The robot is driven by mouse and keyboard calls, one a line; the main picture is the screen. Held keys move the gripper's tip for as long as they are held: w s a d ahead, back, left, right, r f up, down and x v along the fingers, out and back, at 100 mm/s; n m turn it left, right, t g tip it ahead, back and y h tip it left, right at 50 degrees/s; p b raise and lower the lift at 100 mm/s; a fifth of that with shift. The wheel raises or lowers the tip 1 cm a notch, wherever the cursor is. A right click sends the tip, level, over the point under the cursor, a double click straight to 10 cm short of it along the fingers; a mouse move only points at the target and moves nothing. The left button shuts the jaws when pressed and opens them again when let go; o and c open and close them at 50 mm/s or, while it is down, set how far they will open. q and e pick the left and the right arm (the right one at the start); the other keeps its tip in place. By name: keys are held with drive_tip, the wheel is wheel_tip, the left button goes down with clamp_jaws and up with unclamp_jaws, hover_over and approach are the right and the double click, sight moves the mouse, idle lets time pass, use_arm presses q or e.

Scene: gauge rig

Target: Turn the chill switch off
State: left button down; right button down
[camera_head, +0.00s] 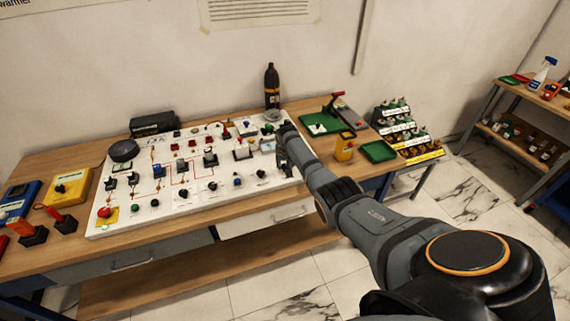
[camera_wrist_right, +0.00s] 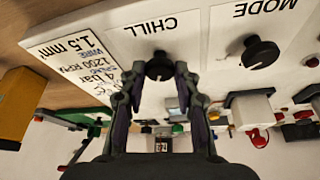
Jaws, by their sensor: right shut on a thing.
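The chill switch (camera_wrist_right: 158,66) is a black rotary knob on the white panel (camera_wrist_right: 205,60). Its CHILL label reads upside down in the right wrist view. My right gripper (camera_wrist_right: 159,76) has one finger on each side of this knob and is shut on it. Which way the knob points is too dark and small to tell. In the head view my right gripper (camera_head: 283,150) is at the right end of the panel (camera_head: 108,226), and the arm and gripper hide the chill switch. My left gripper is not in view.
The MODE knob (camera_wrist_right: 259,51) sits beside the chill switch. Several other switches and buttons crowd the panel on the wooden table (camera_head: 60,160). A dark bottle (camera_head: 271,87) stands behind it. A yellow device (camera_head: 344,147) and a green tray (camera_head: 379,151) lie to the right.

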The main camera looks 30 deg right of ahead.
drive_tip(key=n+y, duration=0.1)
drive_tip(key=n, duration=0.1)
drive_tip(key=shift+d+n, duration=0.15)
drive_tip(key=shift+n, duration=0.25)
drive_tip(key=n, duration=0.1)
drive_tip(key=n+y+b, duration=0.1)
drive_tip(key=shift+d+f+n+t+b, duration=0.1)
drive_tip(key=shift+f+n+t+b, duration=0.1)
drive_tip(key=shift+n+t+b, duration=0.15)
drive_tip(key=n+y+b, duration=0.1)
drive_tip(key=n+b, duration=0.1)
drive_tip(key=b, duration=0.1)
drive_tip(key=n+y+b, duration=0.1)
drive_tip(key=n+b, duration=0.1)
drive_tip(key=shift+d+f+n+b, duration=0.15)
drive_tip(key=shift+n+b, duration=0.2)
drive_tip(key=shift+b, duration=0.05)
drive_tip(key=shift+r+n+y+b, duration=0.3)
drive_tip(key=shift+n+b, duration=0.7)
drive_tip(key=shift+b, duration=0.3)
drive_tip(key=shift+g, duration=0.55)
drive_tip(key=c, duration=1)
unclamp_jaws()
